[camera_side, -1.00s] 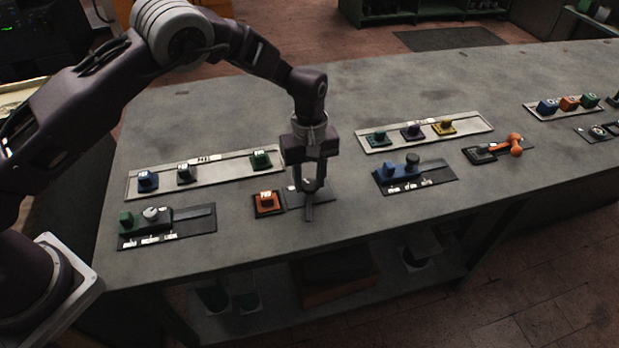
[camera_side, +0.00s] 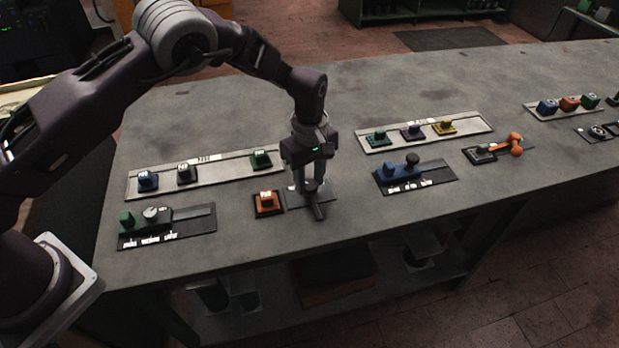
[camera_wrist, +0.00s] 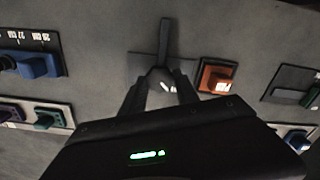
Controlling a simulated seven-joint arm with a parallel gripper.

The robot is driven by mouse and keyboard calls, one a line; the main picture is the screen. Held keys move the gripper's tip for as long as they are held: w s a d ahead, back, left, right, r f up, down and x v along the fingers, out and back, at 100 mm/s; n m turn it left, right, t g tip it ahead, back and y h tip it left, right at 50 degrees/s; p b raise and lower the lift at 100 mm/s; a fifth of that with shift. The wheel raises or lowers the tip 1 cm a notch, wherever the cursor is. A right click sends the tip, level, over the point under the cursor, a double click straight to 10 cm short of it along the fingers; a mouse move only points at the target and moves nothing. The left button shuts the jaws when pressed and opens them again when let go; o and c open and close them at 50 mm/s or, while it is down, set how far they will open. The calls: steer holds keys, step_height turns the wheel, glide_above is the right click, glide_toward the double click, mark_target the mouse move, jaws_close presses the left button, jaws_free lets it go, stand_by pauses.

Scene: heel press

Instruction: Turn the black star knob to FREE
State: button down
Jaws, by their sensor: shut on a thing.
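The black knob (camera_side: 318,209) is under my gripper on the near part of the bench. A dark bar reaches from it toward the front edge. In the wrist view the knob's bar (camera_wrist: 164,42) points straight up, away from my fingers. My gripper (camera_side: 312,187) points down and is shut on the knob, one finger on each side. It also shows in the wrist view (camera_wrist: 160,84). The knob sits on a small grey plate (camera_wrist: 184,65). White lettering on the plate lies between my fingers, too small to read. The star shape is mostly hidden.
An orange push button (camera_side: 267,202) sits close left of the knob. A blue slider unit (camera_side: 405,174) is to the right. A green and grey slider panel (camera_side: 168,228) is at the far left. A strip with several buttons (camera_side: 210,174) lies behind.

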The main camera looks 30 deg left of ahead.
mark_target(310, 184)
steer(key=c, duration=0.9)
jaws_free()
step_height(310, 184, up, 7)
steer(key=shift+r, duration=0.1)
